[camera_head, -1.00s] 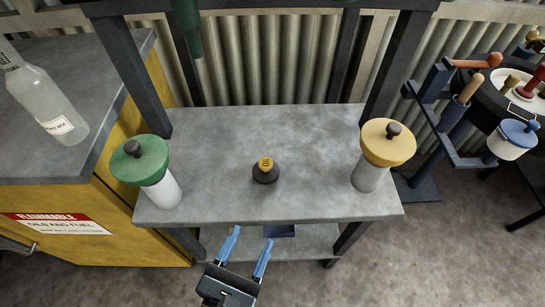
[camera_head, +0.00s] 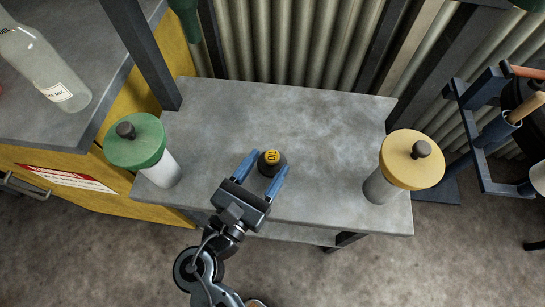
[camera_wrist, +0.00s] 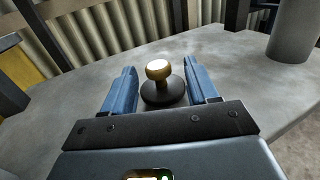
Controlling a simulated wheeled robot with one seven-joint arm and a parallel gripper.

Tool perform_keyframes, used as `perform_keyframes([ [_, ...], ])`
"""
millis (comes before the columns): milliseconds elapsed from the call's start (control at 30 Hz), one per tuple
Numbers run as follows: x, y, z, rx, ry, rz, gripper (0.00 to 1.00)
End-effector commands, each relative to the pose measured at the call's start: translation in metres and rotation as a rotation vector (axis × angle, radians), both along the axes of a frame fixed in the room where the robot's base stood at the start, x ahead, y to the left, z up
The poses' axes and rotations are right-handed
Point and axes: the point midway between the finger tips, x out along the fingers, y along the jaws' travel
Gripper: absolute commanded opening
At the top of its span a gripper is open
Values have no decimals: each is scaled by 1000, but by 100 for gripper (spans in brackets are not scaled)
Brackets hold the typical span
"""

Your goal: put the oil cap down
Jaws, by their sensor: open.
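The oil cap (camera_head: 271,161), dark with a yellow top, sits on the grey metal bench (camera_head: 300,120) near its middle. My gripper (camera_head: 262,172) is open, with its blue fingers on either side of the cap. In the wrist view the cap's yellow knob and dark round base (camera_wrist: 162,92) stand upright between the two fingertips (camera_wrist: 160,88). Gaps show between the base and both fingers there.
A white container with a green lid (camera_head: 137,142) stands at the bench's left end. One with a yellow lid (camera_head: 412,160) stands at the right end. A yellow cabinet (camera_head: 120,170) bears a glass bottle (camera_head: 45,70) on the left. The bench behind the cap is clear.

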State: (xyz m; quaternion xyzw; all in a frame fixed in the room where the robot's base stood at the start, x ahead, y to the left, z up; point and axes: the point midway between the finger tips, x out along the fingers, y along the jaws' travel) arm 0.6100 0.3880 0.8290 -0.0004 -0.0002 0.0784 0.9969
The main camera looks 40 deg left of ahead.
Motion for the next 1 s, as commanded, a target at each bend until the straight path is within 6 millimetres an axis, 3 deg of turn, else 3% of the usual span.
perform_keyframes([
  [200,30,8,2,0,0,-2,58],
  [467,33,8,1,0,1,0,58],
  [1000,33,8,2,1,0,0,7],
])
